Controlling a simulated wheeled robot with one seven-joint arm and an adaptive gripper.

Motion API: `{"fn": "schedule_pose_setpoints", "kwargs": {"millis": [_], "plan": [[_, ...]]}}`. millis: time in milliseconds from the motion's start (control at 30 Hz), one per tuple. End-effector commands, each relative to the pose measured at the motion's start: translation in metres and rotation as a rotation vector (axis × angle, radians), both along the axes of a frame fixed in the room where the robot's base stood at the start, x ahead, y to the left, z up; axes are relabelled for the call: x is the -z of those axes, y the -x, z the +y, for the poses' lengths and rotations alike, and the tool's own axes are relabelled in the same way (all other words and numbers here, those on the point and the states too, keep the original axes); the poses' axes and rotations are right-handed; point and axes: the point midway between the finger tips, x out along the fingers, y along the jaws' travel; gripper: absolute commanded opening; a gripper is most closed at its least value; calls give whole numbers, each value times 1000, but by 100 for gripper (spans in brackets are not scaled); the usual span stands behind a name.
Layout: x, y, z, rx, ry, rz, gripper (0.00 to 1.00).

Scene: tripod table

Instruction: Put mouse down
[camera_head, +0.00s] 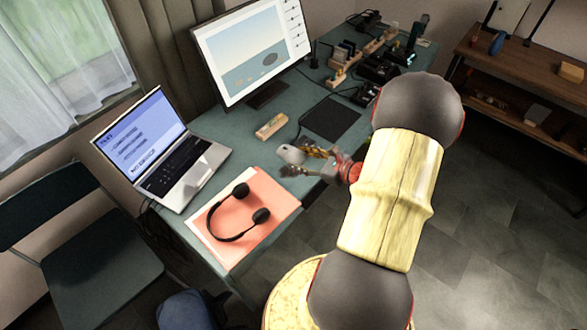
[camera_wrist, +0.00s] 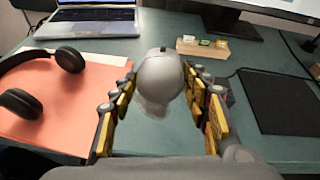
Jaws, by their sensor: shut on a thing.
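The mouse (camera_head: 291,153) is a pale grey rounded shape at the tip of my gripper (camera_head: 306,162). In the wrist view the mouse (camera_wrist: 160,76) sits between the two yellow-padded fingers of my gripper (camera_wrist: 161,95), which are shut on it. The teal desk (camera_wrist: 150,133) shows beneath it, and a faint shape under the mouse may be its reflection or shadow. I cannot tell whether the mouse touches the desk. A black mouse pad (camera_wrist: 272,101) lies flat to the right of the mouse; the head view shows this pad (camera_head: 331,118) too.
Black headphones (camera_head: 238,215) lie on an orange folder (camera_head: 272,189) left of my gripper. An open laptop (camera_head: 205,164), a monitor (camera_head: 255,55) and a small wooden holder (camera_head: 271,126) stand behind. Several electronic items crowd the desk's far right end. Bare desk shows around the mouse.

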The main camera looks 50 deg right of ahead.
Motion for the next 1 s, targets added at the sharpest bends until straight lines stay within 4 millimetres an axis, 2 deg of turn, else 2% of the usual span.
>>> {"fn": "schedule_pose_setpoints", "kwargs": {"millis": [33, 200, 433, 633, 1000], "plan": [[13, -8, 2, -4, -1, 0, 20], [30, -23, 2, -1, -1, -1, 20], [40, -32, 3, -1, -1, -1, 20], [70, -34, 3, 0, -1, 0, 20], [74, -34, 2, 1, 0, -1, 20]]}}
